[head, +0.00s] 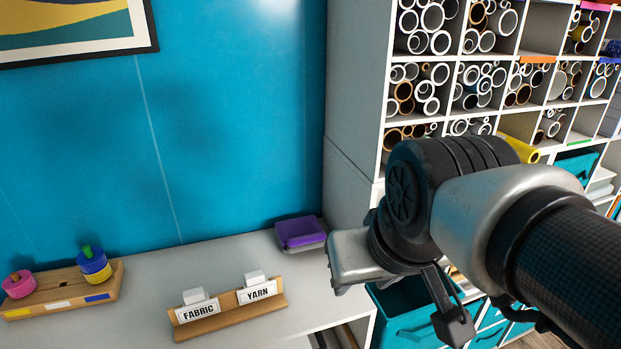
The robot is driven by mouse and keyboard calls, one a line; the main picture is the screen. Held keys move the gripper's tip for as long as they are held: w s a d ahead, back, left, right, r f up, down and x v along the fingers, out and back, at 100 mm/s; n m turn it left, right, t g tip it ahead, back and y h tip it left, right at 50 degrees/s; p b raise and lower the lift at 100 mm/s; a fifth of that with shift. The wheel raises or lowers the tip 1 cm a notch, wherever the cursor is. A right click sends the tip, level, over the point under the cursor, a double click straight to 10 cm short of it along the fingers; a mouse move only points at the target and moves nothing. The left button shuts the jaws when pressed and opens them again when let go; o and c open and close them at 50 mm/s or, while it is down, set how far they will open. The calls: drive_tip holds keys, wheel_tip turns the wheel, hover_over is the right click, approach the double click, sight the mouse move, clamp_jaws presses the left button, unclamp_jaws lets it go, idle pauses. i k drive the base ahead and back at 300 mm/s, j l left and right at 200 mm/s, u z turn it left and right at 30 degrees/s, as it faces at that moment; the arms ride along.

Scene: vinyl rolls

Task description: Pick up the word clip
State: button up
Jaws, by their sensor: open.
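Two white word clips stand side by side on a wooden holder (222,322) on the grey counter. The left clip (198,308) reads FABRIC and the right clip (257,290) reads YARN. Each has a pale block-shaped grip on top. My gripper (449,318) is at the lower right, to the right of the holder and well apart from both clips. It is open, with nothing seen in it. A dark finger points down past the counter's right end; the other finger cannot be made out clearly.
A purple tray (300,232) sits at the back of the counter (150,275). White cubbies (455,53) of vinyl rolls and a teal bin (405,305) are on the right. The counter between rack and holder is clear.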

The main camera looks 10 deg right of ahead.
sight(256, 286)
drive_tip(key=l+z, duration=0.2)
drive_tip(key=l, duration=0.75)
drive_tip(key=u, duration=1.3)
drive_tip(key=i+j+z, duration=0.4)
drive_tip(key=j, duration=0.15)
drive_tip(key=j+z, duration=0.2)
drive_tip(key=i+j+z, duration=0.2)
drive_tip(key=j, duration=0.2)
